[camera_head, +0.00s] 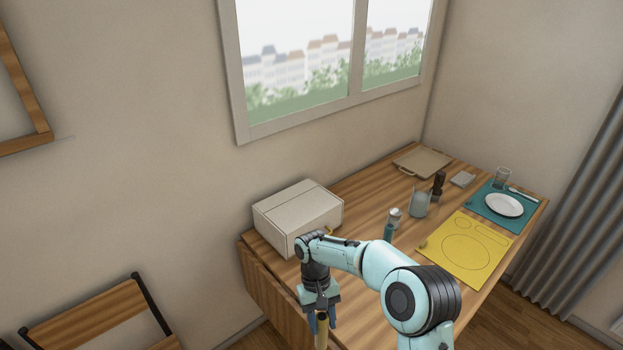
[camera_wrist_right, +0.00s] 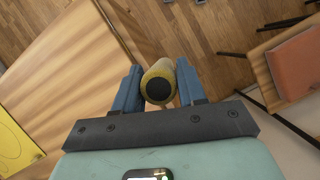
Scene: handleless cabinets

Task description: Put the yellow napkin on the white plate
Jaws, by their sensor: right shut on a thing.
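My right gripper (camera_head: 321,318) is shut on a yellow roll-shaped thing with a dark round end, which looks like the rolled yellow napkin (camera_head: 321,334). The napkin (camera_wrist_right: 158,78) sits between the two blue fingers in the right wrist view, close to the wooden table's edge. The white plate (camera_head: 504,205) lies on a teal mat (camera_head: 482,208) at the far right of the table, well away from the gripper. My left gripper is not in view.
A yellow mat (camera_head: 487,268) with printed outlines lies in front of the teal mat. A pale box (camera_head: 290,222), a jar (camera_head: 394,217), a grey pitcher (camera_head: 419,204), a dark mill (camera_head: 438,184) and a glass (camera_head: 502,177) stand on the table. A chair (camera_head: 95,312) is at lower left.

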